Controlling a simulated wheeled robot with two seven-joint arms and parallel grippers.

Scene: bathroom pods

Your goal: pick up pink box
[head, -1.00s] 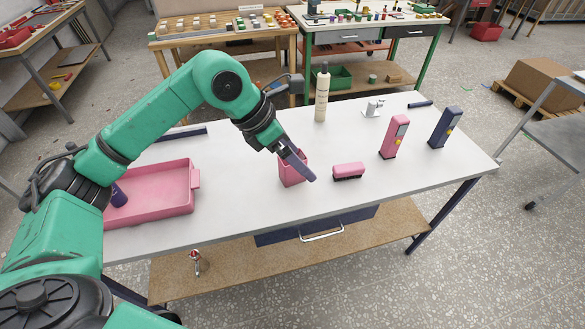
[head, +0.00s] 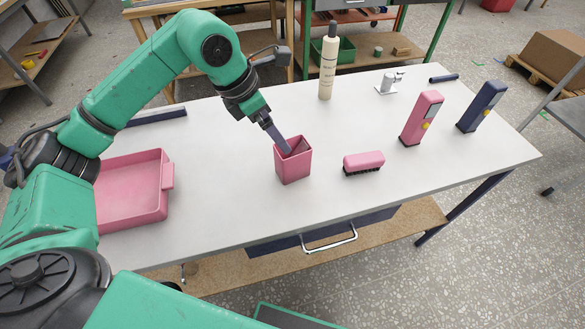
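A pink open-topped box (head: 293,164) stands upright on the white table (head: 225,200), near the middle. My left gripper (head: 284,145) reaches down to it from the upper left. A dark finger overlaps the box's open top at its back left rim. I cannot tell whether it touches the wall or whether the fingers are apart. My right gripper is not in view.
A pink brush (head: 364,162) lies right of the box. Pink (head: 421,118) and dark blue (head: 482,107) upright dispensers stand further right. A cream bottle (head: 328,68) stands behind. A pink tray (head: 167,206) is at left. The table's front middle is clear.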

